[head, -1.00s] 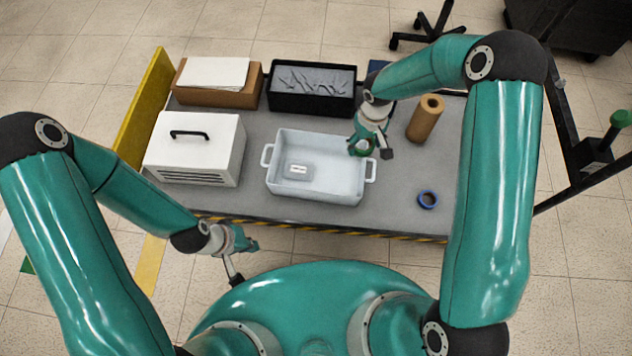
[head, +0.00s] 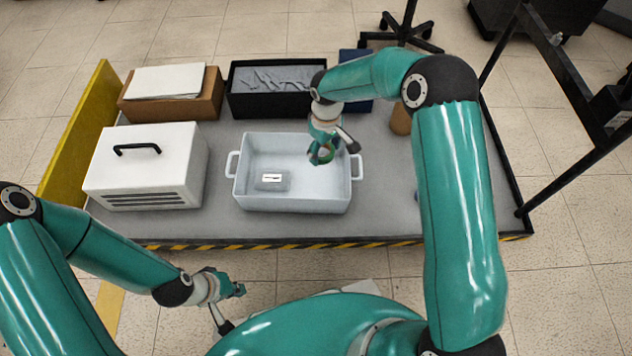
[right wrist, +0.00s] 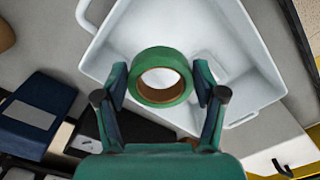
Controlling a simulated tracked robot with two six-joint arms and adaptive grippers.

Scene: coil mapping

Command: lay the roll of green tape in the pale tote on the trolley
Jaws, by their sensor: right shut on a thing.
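The roll of green tape (right wrist: 160,53) is between the fingers of my right gripper (right wrist: 162,82) in the right wrist view, its hole facing the camera. In the head view the right gripper (head: 320,158) is shut on it above the right part of the pale tote (head: 290,204). The tote also shows behind the roll in the right wrist view (right wrist: 205,30). It stands on the grey trolley (head: 385,220). My left gripper (head: 236,290) hangs in front of the trolley's near edge, holding nothing that I can see; its finger opening is unclear.
A small grey labelled piece (head: 271,180) lies in the tote's left part. A white case (head: 146,165) stands left; a cardboard box (head: 170,104) and black tray (head: 275,108) stand behind. A brown roll (head: 401,120) is partly hidden by my right arm. A yellow panel (head: 82,135) edges the left.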

